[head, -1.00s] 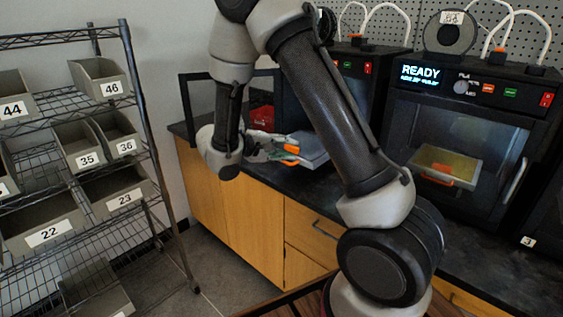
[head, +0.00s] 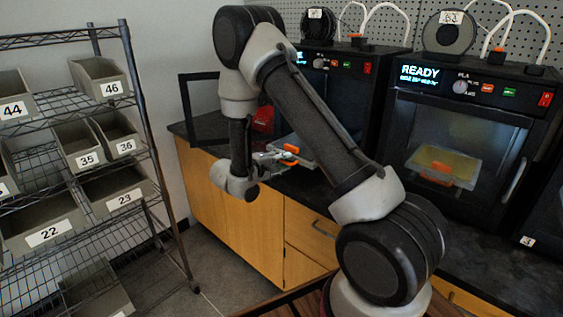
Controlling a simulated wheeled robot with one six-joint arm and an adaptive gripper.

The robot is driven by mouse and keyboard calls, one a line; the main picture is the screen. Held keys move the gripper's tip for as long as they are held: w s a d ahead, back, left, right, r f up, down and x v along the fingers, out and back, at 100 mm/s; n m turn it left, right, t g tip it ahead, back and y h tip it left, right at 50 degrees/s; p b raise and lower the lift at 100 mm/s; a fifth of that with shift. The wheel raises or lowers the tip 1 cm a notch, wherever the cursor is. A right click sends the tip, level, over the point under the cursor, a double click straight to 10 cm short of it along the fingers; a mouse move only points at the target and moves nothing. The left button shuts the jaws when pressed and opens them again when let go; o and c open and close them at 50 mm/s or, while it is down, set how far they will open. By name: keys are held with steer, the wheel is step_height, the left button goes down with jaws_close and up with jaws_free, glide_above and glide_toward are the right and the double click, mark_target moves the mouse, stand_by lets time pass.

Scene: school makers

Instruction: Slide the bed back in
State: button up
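A grey bed (head: 306,162) with an orange handle (head: 290,149) sticks out at the front of the left printer (head: 351,75), low over the dark counter. My forearm covers part of the bed and the printer's opening. My gripper (head: 280,159) is at the handle end of the bed, just left of and below the handle. It is small in the view; I cannot tell whether its fingers are open or touch the bed. The left printer's black-framed door (head: 187,105) stands open to the left.
The right printer (head: 465,130) reads READY and is closed, with a yellowish bed and orange handle inside. A red object (head: 263,119) sits behind the gripper on the counter (head: 300,188). A wire shelf with numbered bins (head: 100,80) stands at left; floor between is clear.

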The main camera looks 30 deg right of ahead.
mark_target(290, 148)
steer(key=shift+c, duration=0.3)
jaws_close()
steer(key=shift+d, duration=0.1)
steer(key=r+x, duration=0.1)
steer(key=x, duration=0.5)
steer(key=r+x, duration=0.1)
steer(key=x, duration=0.5)
steer(key=r+x, duration=0.2)
steer(key=x, duration=0.4)
steer(key=shift+w+d, duration=0.2)
steer(key=shift+d, duration=0.25)
steer(key=shift+o, duration=0.3)
jaws_free()
steer(key=v, duration=1.2)
steer(key=shift+f, duration=0.1)
